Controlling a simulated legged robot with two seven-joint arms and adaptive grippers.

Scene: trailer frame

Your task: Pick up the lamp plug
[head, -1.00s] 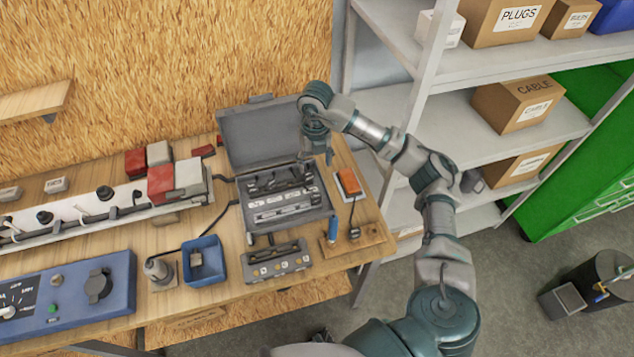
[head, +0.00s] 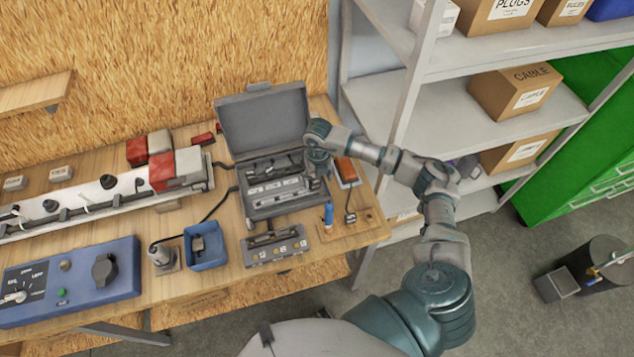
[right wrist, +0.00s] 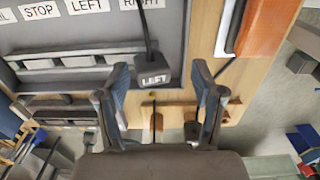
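In the head view my right gripper (head: 317,178) is low over the right side of the open case (head: 262,120). The arm hides the plug there. My left gripper is not in view.
An orange lamp-like block (head: 346,171) lies right of the case. In front are a blue-handled tool (head: 328,213) and a small black plug (head: 350,217) on a wooden holder. A blue bin (head: 205,250) and a labelled socket box (head: 275,246) stand nearby. Shelving (head: 410,105) rises at right.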

